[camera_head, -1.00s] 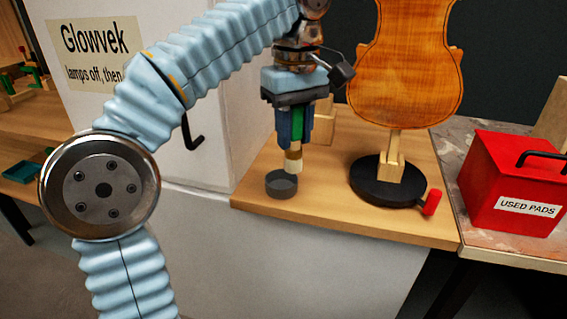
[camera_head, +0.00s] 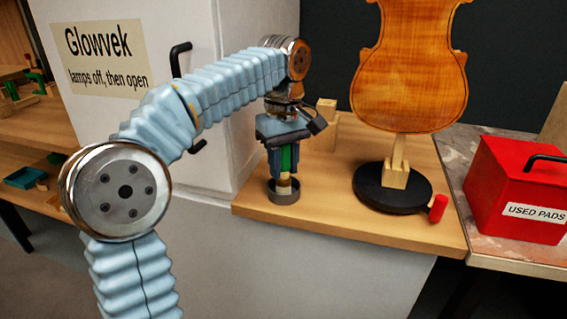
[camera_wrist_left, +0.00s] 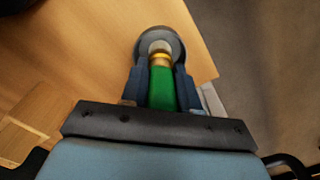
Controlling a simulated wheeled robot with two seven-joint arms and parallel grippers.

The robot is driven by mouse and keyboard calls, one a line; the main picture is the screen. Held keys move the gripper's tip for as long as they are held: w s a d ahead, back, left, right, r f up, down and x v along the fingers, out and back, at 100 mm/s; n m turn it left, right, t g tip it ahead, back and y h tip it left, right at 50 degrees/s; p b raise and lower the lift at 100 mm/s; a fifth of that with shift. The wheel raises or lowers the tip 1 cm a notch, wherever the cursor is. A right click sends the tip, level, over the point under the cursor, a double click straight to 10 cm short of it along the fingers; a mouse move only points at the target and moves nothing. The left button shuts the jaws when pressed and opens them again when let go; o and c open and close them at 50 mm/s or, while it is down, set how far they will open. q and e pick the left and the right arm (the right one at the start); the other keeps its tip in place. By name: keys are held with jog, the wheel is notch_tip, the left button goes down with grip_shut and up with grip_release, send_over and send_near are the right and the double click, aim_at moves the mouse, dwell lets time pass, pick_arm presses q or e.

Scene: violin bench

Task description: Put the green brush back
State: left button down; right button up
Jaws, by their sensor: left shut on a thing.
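The green brush (camera_head: 287,158) is held upright in my left gripper (camera_head: 287,172), bristle end down. My left gripper is shut on its green handle, which also shows in the left wrist view (camera_wrist_left: 162,90). The brush's pale tip is at the small dark grey round cup (camera_head: 283,197) near the front left of the wooden bench. In the left wrist view the tip overlaps the cup (camera_wrist_left: 171,37), and the tip looks to be inside its rim. Whether it touches the bottom is hidden. My right gripper is not in view.
A violin body (camera_head: 410,70) stands on a round black base (camera_head: 385,201) with a red handle (camera_head: 438,208), right of the cup. A wooden block (camera_head: 326,125) stands behind my gripper. A red used-pads box (camera_head: 512,185) is at far right. A white cabinet (camera_head: 190,110) borders the left.

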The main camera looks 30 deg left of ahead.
pick_arm(q)
jog(key=c, duration=0.8)
grip_release()
jog(key=shift+c, duration=0.2)
notch_tip(320, 180, up, 11)
jog(key=p, duration=0.3)
jog(key=shift+w+f+p, duration=0.1)
jog(key=shift+f+p, duration=0.1)
jog(key=shift+p, duration=0.1)
jog(key=shift+r, duration=0.75)
